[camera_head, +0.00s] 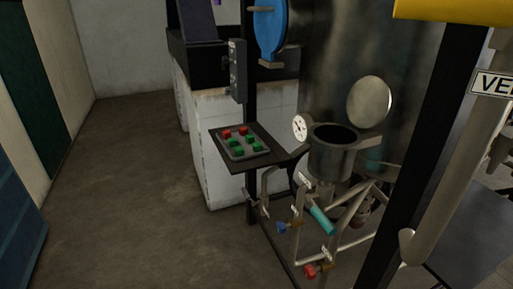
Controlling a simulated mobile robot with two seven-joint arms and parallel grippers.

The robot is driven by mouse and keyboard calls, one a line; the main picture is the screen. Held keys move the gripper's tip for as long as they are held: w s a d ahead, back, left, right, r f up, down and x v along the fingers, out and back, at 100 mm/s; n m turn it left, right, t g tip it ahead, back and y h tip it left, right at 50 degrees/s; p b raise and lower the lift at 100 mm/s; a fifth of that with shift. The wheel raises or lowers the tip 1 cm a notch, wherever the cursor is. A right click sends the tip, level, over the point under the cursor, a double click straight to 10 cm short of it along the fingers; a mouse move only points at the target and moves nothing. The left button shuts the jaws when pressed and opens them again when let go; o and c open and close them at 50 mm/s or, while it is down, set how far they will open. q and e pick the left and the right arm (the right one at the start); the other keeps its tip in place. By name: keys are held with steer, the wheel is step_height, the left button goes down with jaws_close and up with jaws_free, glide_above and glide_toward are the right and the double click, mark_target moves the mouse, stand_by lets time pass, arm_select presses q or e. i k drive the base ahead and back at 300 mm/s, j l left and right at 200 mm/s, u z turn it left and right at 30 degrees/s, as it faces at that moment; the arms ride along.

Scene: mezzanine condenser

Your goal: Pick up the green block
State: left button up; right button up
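Several small green blocks (237,151) sit together with red blocks (227,134) on a grey tray (262,152). The tray rests on a small dark shelf (230,165) near the middle of the head view. I cannot tell which green block is the one named. Neither of my grippers is in view, and nothing touches the blocks.
A large metal tank stands behind an open cylindrical pot (332,150) right of the shelf. A dial gauge (299,127) and pipes with blue and red valve handles (311,271) are nearby. A dark post (420,150) crosses the right side. The floor (130,200) at left is clear.

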mark_target(239, 151)
steer(key=i+j+z, duration=0.1)
steer(key=z, duration=0.65)
steer(key=i+j+z, duration=0.35)
steer(key=j, duration=0.3)
steer(key=i+j+z, duration=0.2)
steer(key=j, duration=0.15)
steer(key=i+j+z, duration=0.2)
steer(key=j, duration=0.15)
steer(key=j+z, duration=0.2)
steer(key=j, duration=0.15)
